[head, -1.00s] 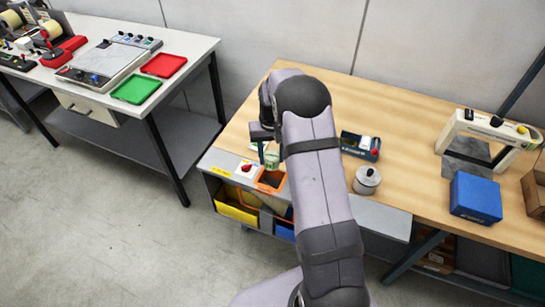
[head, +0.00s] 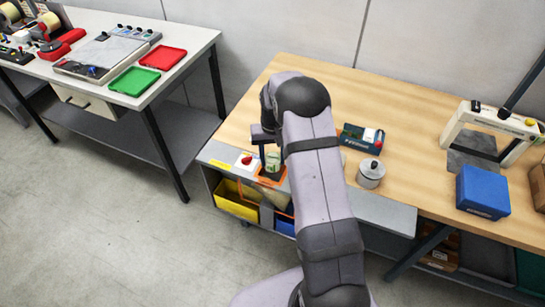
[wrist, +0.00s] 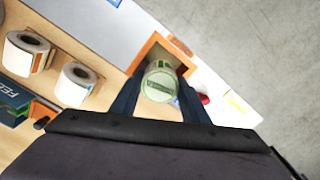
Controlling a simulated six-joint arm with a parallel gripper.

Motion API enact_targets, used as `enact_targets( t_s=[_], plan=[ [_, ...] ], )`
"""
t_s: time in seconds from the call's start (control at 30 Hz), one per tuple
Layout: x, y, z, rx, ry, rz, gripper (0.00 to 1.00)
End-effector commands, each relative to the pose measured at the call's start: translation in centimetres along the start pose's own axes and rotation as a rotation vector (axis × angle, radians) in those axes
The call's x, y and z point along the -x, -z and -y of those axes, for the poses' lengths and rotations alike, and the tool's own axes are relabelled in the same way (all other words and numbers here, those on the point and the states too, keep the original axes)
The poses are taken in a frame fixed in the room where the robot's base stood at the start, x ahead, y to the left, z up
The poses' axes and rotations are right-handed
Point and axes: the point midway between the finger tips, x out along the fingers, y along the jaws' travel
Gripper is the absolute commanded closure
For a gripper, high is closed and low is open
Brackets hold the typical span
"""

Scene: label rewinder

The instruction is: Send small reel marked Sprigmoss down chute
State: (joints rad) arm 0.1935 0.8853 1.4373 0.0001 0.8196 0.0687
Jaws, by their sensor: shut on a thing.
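My gripper (head: 268,153) is shut on a small pale green and white reel (wrist: 160,82). In the wrist view the reel sits between the two dark blue fingers, and its print is too small to read. In the head view the reel (head: 273,161) is partly hidden by a finger. The reel is at the orange-rimmed chute opening (wrist: 141,52) at the bench's front left corner. In the head view the orange rim (head: 269,184) shows just below the reel. I cannot tell whether the reel is above the rim or slightly inside it.
A red knob (head: 246,160) sits on a white plate left of the opening. Two white label reels (wrist: 26,53) (wrist: 76,85) stand near a teal dispenser (head: 362,138). A grey lidded pot (head: 371,174) is to the right. A yellow bin (head: 236,200) is below the bench top.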

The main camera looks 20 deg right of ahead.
Motion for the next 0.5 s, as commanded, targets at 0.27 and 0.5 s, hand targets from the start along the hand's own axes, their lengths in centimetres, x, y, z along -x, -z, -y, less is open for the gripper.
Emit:
enact_targets(
  t_s=[0.27,0.5],
  plan=[
    [-0.11,0.03,0.0,0.0,0.0,-0.001,0.69],
    [-0.11,0.02,0.0,0.0,0.0,0.0,0.37]
  ],
)
